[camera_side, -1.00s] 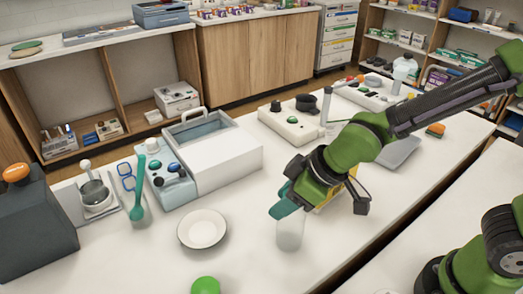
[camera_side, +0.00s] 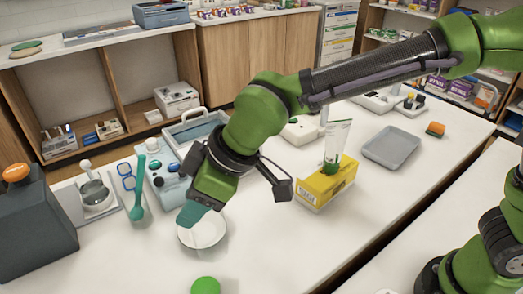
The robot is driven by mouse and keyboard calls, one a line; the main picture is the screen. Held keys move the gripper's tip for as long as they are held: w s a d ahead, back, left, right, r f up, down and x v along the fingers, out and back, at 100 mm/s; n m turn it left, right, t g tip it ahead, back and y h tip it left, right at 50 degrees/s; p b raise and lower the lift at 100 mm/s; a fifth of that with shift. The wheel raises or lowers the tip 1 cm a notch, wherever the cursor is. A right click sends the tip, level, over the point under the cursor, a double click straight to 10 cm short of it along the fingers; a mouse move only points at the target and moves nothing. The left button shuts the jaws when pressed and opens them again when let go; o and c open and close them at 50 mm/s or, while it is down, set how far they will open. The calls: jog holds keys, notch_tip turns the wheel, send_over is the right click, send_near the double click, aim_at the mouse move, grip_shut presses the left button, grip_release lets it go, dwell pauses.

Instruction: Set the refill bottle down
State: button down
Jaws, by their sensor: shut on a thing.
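My gripper (camera_side: 196,212) points down over the small white round dish (camera_side: 204,246), its teal fingers shut. The refill bottle looks like a pale, translucent body (camera_side: 207,228) just below the fingers, faint against the white dish. My wrist and fingers hide its top. I cannot tell whether its base touches the dish or hangs above it.
A blue-and-white case (camera_side: 190,130) and a device panel with a teal spoon (camera_side: 138,200) stand close behind and left. A green ball (camera_side: 205,285) lies in front. A yellow box (camera_side: 327,184), a tube (camera_side: 337,140) and a grey tray (camera_side: 391,147) are to the right.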

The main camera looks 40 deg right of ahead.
jog(key=w+a+r+n+g, duration=0.1)
jog(key=a+r+n+g, duration=0.15)
jog(key=a, duration=1.25)
notch_tip(320, 180, down, 10)
jog(key=shift+d+n+t+y, duration=0.2)
jog(key=shift+n+t+y, duration=0.15)
jog(key=shift+t+y, duration=0.1)
jog(key=shift+w, duration=0.1)
jog(key=c, duration=0.6)
grip_release()
